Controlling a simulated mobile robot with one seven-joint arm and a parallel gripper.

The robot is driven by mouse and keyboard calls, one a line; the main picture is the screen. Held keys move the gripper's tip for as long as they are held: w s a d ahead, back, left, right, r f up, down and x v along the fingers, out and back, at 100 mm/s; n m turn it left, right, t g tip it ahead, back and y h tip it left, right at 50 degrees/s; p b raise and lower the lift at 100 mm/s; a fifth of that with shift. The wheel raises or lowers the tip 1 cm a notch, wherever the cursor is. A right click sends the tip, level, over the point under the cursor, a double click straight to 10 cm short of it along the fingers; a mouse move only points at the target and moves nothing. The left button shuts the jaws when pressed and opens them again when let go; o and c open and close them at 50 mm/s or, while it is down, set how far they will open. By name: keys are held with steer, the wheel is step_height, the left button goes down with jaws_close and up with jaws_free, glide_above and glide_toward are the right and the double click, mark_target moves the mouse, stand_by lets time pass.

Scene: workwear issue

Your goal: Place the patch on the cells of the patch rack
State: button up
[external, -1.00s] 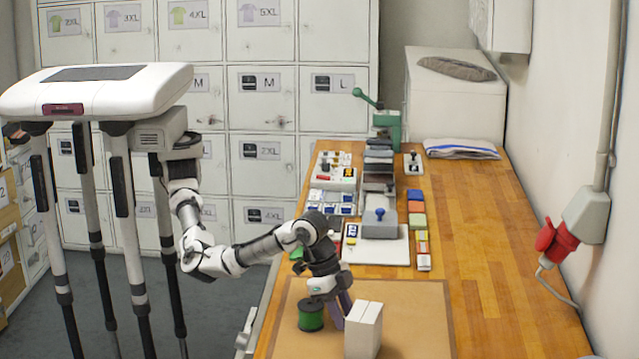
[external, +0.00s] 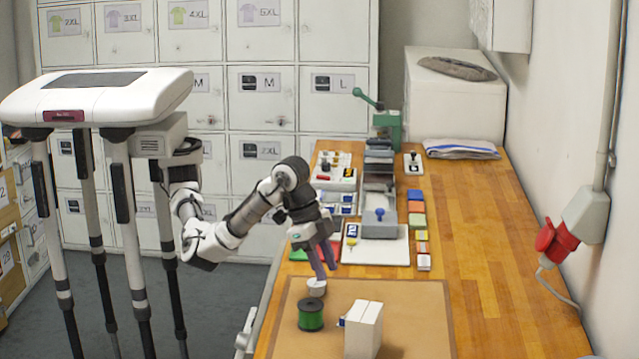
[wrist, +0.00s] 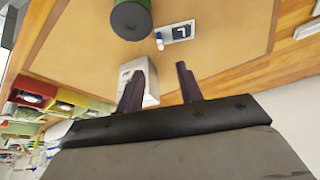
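A rack with blue-and-white cells (external: 333,198), which may be the patch rack, stands on the bench behind my arm, partly hidden.
A green spool (external: 311,315) and a white block (external: 364,329) stand on the mat (external: 415,310). A grey press-like stand (external: 380,222) on a white board and coloured blocks (external: 416,207) lie farther back. The bench's right side is clear.

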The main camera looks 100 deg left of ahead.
steer(key=shift+r, duration=0.1)
stand_by(0.3)
steer(key=p, duration=0.2)
glide_above(343, 318)
steer(key=s+a, duration=0.1)
steer(key=s, duration=0.2)
steer(key=f, duration=0.7)
steer(key=shift+w, duration=0.25)
steer(key=shift+w+d+f+p, duration=0.15)
steer(key=shift+w+f+p, duration=0.2)
steer(key=shift+f+p, duration=0.15)
steer(key=p+x, duration=0.1)
steer(key=x, duration=0.3)
steer(key=shift+w+d, duration=0.1)
steer(key=shift+w, duration=0.15)
steer(key=shift+c, duration=0.5)
jaws_close()
